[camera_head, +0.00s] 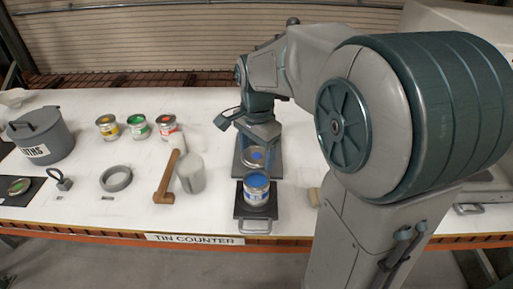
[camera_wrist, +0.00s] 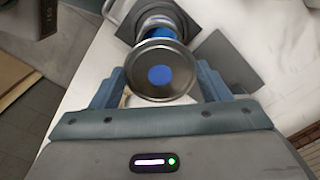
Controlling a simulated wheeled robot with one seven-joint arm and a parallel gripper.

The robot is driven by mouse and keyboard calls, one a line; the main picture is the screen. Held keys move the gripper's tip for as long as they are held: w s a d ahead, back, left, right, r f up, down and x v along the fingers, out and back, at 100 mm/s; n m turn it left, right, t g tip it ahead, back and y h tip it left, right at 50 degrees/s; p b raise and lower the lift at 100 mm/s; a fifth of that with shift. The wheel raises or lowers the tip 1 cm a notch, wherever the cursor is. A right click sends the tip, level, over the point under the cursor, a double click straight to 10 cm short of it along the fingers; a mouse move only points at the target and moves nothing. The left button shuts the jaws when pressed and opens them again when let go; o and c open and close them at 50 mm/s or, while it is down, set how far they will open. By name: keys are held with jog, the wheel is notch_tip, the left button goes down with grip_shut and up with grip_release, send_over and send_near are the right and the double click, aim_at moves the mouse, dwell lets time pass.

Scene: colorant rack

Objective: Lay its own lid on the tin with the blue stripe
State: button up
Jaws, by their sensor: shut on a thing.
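The tin with the blue stripe (camera_head: 256,197) stands upright and uncovered on a dark handled tray (camera_head: 241,213) near the counter's front edge, blue paint showing in its mouth. Part of the tin also shows in the wrist view (camera_wrist: 155,28), beyond the lid. A round metal lid with a blue dot (camera_head: 256,156) is held between the fingers of my gripper (camera_head: 258,146). In the wrist view the lid (camera_wrist: 158,72) faces the camera, with a finger at each side. The lid is behind the tin in the head view, apart from it; its exact height is unclear.
A dark mat (camera_head: 240,166) lies behind the tin. A grey cup (camera_head: 191,173) and a brown wooden tool (camera_head: 166,178) are close on the left. Yellow (camera_head: 108,127), green (camera_head: 139,127) and red (camera_head: 166,127) tins stand farther back.

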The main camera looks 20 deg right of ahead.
jog(key=shift+f+b, duration=2.3)
jog(key=shift+f, duration=0.6)
jog(key=shift+f+b, duration=0.55)
jog(key=shift+f, duration=0.2)
jog(key=o, duration=1)
